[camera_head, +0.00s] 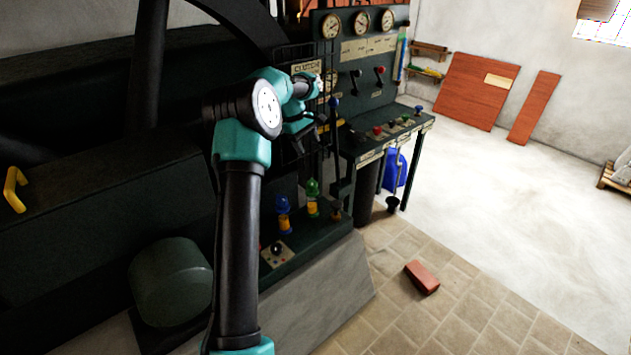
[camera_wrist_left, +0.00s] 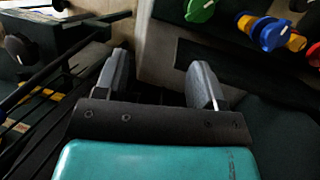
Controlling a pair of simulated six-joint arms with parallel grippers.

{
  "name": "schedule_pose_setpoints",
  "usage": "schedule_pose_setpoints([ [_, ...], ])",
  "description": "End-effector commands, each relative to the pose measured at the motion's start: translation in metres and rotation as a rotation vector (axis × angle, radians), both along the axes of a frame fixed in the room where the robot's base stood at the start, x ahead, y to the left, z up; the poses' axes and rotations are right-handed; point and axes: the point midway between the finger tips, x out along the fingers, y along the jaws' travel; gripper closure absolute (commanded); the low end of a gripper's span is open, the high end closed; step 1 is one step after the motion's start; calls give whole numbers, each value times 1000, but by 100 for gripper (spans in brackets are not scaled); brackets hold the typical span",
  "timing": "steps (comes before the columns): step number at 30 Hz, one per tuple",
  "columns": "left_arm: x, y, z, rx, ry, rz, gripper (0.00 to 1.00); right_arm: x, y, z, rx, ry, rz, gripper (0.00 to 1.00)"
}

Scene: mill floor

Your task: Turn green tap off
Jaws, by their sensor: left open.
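The green tap (camera_head: 313,187) stands on the low dark ledge of the machine, beside the blue tap (camera_head: 283,203). In the left wrist view the green tap (camera_wrist_left: 198,10) is at the top edge, partly cut off, with the blue tap (camera_wrist_left: 270,36) to its right. My left gripper (camera_head: 296,146) is above the ledge, over the taps in the head view. In the wrist view its two fingers (camera_wrist_left: 161,78) are apart, with nothing between them. It does not touch the green tap. My right gripper is not in view.
A control desk (camera_head: 390,137) with levers and knobs stands just right of my gripper. A gauge panel (camera_head: 358,60) rises behind it. A tall lever (camera_head: 335,140) stands close by. A brick (camera_head: 422,278) lies on the paved floor. The floor at the right is mostly clear.

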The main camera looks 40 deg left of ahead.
Motion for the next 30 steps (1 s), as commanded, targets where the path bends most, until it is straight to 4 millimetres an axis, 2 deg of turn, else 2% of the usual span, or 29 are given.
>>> schedule_pose_setpoints([
  [3,-20,12,22,-53,87,31,37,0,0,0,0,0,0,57],
  [6,-34,17,37,-89,150,49,37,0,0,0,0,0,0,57],
  [10,-44,20,47,-115,194,60,37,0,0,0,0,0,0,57],
  [23,-45,19,47,-119,203,61,37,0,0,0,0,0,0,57],
  [30,-45,12,29,-121,204,59,37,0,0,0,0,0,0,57],
])
